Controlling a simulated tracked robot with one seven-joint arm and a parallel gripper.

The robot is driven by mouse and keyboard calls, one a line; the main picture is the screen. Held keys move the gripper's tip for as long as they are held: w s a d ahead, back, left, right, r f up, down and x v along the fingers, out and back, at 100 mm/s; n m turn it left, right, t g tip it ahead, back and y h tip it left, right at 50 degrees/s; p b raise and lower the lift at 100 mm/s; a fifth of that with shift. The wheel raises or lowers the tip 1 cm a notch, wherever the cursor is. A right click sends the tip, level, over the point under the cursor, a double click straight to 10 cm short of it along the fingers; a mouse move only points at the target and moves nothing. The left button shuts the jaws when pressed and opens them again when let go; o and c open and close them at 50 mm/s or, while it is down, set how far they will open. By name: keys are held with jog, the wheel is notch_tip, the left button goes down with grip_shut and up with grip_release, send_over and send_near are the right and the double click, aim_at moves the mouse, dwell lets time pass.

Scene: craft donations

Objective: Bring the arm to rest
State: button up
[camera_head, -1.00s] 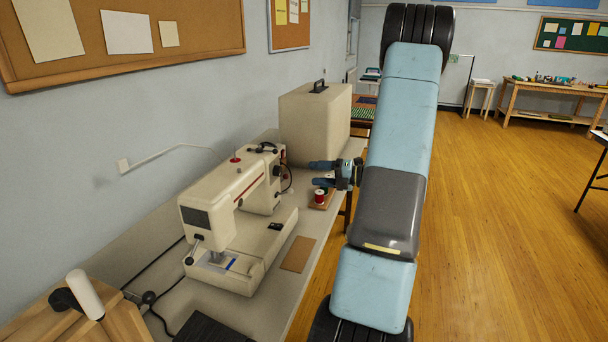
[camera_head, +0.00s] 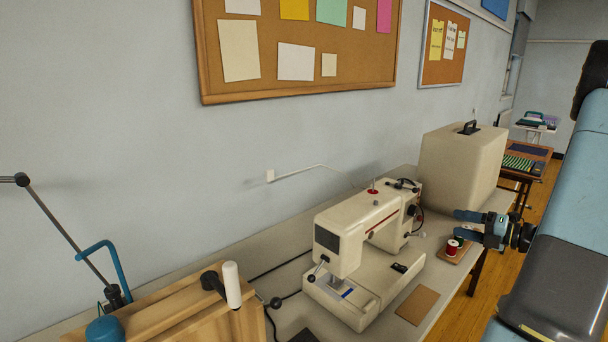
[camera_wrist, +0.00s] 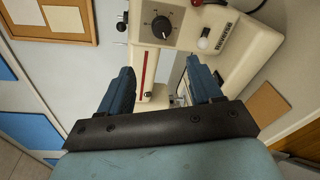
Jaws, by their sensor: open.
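My gripper (camera_head: 468,226) is at the right in the head view, beside my large blue arm link. Its two blue fingers point left towards the sewing machine (camera_head: 350,225) and are apart, with nothing between them. In the wrist view my gripper (camera_wrist: 160,85) shows its fingers spread, with the cream sewing machine (camera_wrist: 190,25) beyond them. In the head view the gripper appears near the small wooden spool base (camera_head: 457,254) with a red spool (camera_head: 452,248); I cannot tell its height above the table.
The long table (camera_head: 440,285) runs along the wall. A cream case (camera_head: 462,160) stands behind the gripper. A brown card (camera_head: 417,305) lies before the machine. A wooden box (camera_head: 180,315) with a white-handled crank is at the lower left. Wooden floor (camera_head: 500,275) is open at right.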

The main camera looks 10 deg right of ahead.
jog(key=s+a+r+n+g+h, duration=0.1)
jog(key=s+a+r+n+g, duration=0.2)
jog(key=a+n, duration=0.45)
jog(key=s+a+r+n+g+h, duration=0.1)
jog(key=s+a+r+n+g, duration=0.25)
jog(key=a+n, duration=0.35)
jog(key=s+a+r+n+g+h, duration=0.1)
jog(key=s+a+r+n+g, duration=0.1)
jog(key=a+r+n+g, duration=0.5)
jog(key=s+a+r+n+t+h, duration=0.2)
jog(key=s+a+n+t+h, duration=0.1)
jog(key=s+n, duration=0.4)
jog(key=s+a+r+n+t+h, duration=0.2)
jog(key=s+a+n+t+h, duration=0.2)
jog(key=s+n, duration=0.4)
jog(key=n+h, duration=0.1)
jog(key=n, duration=0.3)
jog(key=shift+s+n, duration=0.3)
jog(key=shift+n, duration=0.05)
jog(key=shift+c, duration=0.3)
